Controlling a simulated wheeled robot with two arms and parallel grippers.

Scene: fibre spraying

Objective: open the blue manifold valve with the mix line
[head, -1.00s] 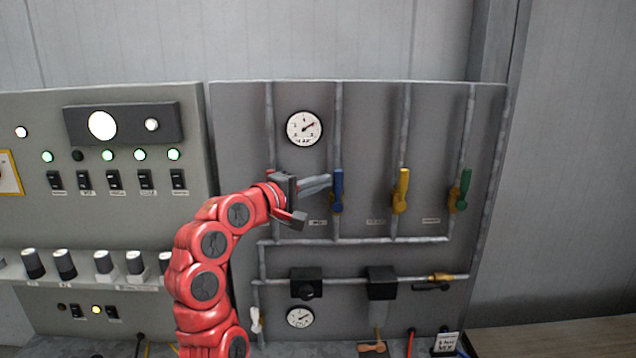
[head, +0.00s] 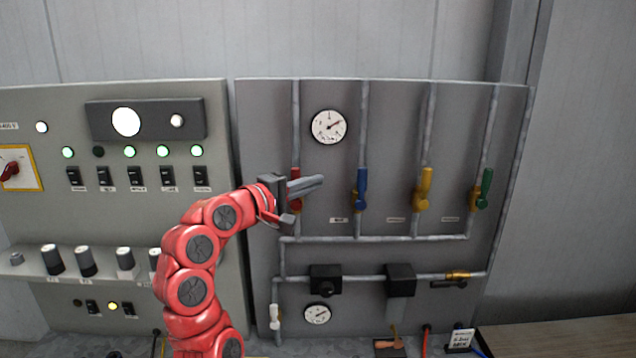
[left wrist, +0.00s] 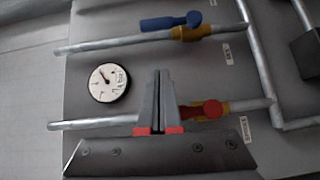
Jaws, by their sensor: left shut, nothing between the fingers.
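The blue manifold valve (head: 361,190) is on the second vertical pipe of the grey panel. Its handle hangs upright along the pipe; in the left wrist view the blue handle (left wrist: 170,22) also lies along its pipe. My left gripper (head: 318,182) is shut and empty, left of the blue valve with a clear gap. In the head view it partly covers the red valve (head: 296,204). In the left wrist view the shut fingers (left wrist: 160,78) point up the picture, and the red valve (left wrist: 207,109) shows beside them. My right gripper is out of view.
A yellow valve (head: 424,190) and a green valve (head: 484,190) stand to the right. A round gauge (head: 328,127) sits above, between the first two pipes. Black boxes (head: 325,279) are lower down. A switch panel (head: 60,220) stands left.

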